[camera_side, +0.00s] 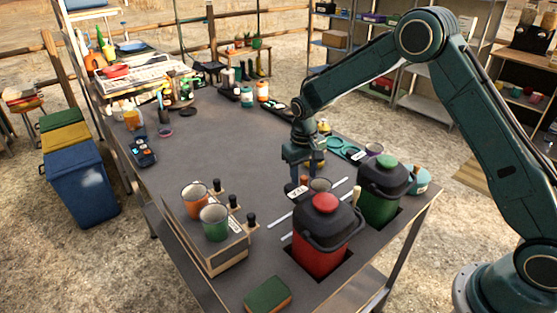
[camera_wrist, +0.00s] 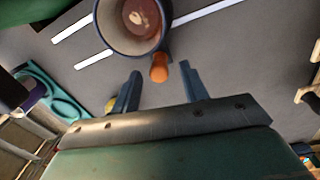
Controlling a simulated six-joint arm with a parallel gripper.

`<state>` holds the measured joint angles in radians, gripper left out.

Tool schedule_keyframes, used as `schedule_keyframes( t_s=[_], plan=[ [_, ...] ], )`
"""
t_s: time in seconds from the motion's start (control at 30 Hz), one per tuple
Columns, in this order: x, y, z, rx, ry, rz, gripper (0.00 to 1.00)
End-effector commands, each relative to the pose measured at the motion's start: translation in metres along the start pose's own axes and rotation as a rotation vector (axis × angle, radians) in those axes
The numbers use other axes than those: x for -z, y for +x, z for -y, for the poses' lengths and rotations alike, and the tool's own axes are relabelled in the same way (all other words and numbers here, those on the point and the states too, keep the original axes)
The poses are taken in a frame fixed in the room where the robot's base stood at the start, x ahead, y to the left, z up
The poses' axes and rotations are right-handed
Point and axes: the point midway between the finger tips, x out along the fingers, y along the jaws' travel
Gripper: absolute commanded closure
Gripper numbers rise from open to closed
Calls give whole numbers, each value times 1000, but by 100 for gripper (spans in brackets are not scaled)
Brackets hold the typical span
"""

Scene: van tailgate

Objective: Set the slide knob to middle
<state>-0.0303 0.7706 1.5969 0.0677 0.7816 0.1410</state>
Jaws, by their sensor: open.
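My gripper (camera_side: 305,165) points down above the table near the right-hand containers. In the wrist view its two blue fingers (camera_wrist: 160,88) stand apart with nothing between them. A small orange-brown rounded peg (camera_wrist: 159,68) shows just beyond the fingertips, beside a cup (camera_wrist: 138,22) with a dark rim and brown inside. The peg also shows in the side view (camera_side: 304,181), close to the cup (camera_side: 320,186). I cannot tell whether this peg is the slide knob. No slide track or middle mark can be made out for certain. A blue device (camera_side: 143,152) lies at the table's left edge, its controls too small to read.
White strips (camera_side: 279,219) lie on the table (camera_side: 215,140) by the cup. A red-lidded container (camera_side: 322,240) and a green one (camera_side: 382,193) stand close by. A box (camera_side: 212,255) holds two mugs. A teal tray (camera_side: 345,148) lies behind. The table's middle is clear.

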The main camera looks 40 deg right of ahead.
Motion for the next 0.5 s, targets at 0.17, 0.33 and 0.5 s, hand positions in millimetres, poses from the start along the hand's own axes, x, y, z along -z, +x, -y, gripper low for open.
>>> schedule_keyframes(
  t_s=[0.17,0.33,0.5],
  plan=[
    [1,-30,0,0,0,-5,56],
    [1,-60,0,0,0,-5,56],
    [1,-86,0,1,0,-5,56]
  ],
)
